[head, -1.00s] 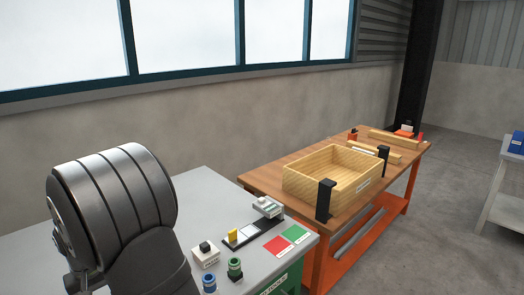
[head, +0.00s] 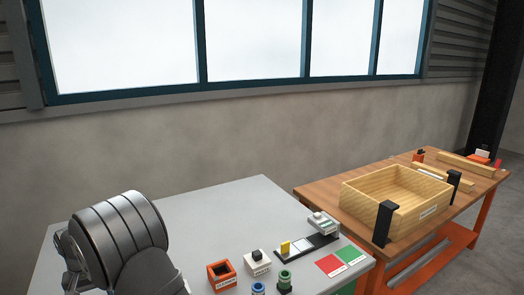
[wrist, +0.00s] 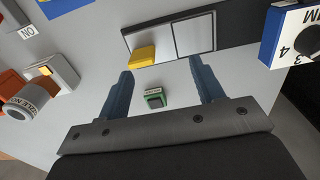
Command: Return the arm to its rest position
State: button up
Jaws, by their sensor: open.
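My gripper (wrist: 160,73) shows in the wrist view with its two blue-grey fingers spread apart and nothing held between them. A small green block with a dark top (wrist: 154,98) shows in the gap between the fingers, below the fingertips in the picture; I cannot tell how far beneath them it is. In the head view, only a rounded grey part of my arm (head: 118,228) shows at the lower left, over the grey table (head: 190,225). My gripper is out of that view.
A black strip (head: 294,252) holds a yellow block (head: 285,247). An orange box (head: 221,275) and a white box (head: 257,263) stand beside it. A blue dial box (wrist: 290,35) is at the wrist view's right. A wooden crate (head: 390,205) sits on the wooden bench. The grey table's back is clear.

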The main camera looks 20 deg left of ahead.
jog(key=shift+s+a+f, duration=0.85)
jog(key=shift+s+a, duration=0.05)
jog(key=shift+a, duration=0.15)
jog(key=w+d+r, duration=0.2)
jog(key=w+d, duration=0.2)
jog(key=d, duration=0.4)
jog(key=w+d+r, duration=0.3)
jog(key=d, duration=0.6)
jog(key=shift+w+d, duration=0.2)
jog(key=shift+w, duration=0.2)
